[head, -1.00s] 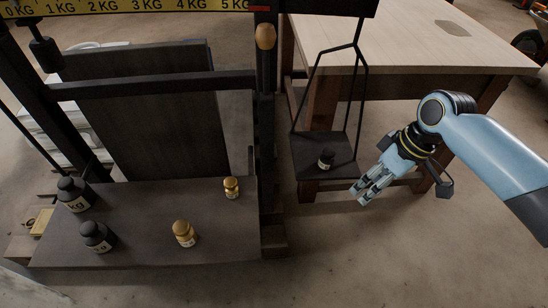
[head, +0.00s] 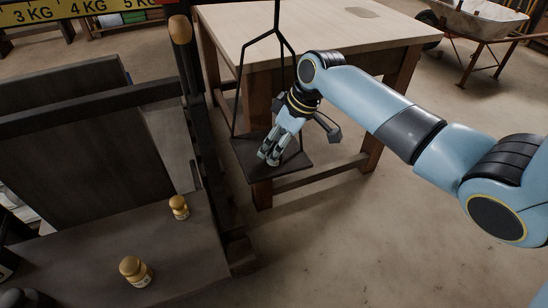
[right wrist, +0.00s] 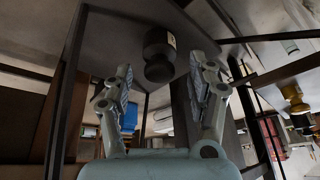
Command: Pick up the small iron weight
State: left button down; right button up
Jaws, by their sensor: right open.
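The small iron weight (right wrist: 159,55) is dark with a pale label. In the right wrist view it stands on the hanging pan (right wrist: 115,30), ahead of and between my spread fingers. My right gripper (right wrist: 163,72) is open and empty. In the head view the right gripper (head: 269,156) is over the hanging pan (head: 297,165) and hides the weight there. I cannot tell whether a finger touches it. My left gripper is not in view.
Thin dark rods (head: 238,90) hold the pan. A wooden table (head: 310,25) stands close behind it. Two brass weights (head: 179,207) (head: 135,270) stand on the scale's dark platform (head: 190,265) at left. The floor at right is mostly clear.

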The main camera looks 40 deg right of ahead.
jog(key=shift+w+a+f, duration=0.15)
jog(key=shift+f, duration=0.35)
jog(key=shift+r, duration=0.1)
jog(key=shift+c, duration=0.2)
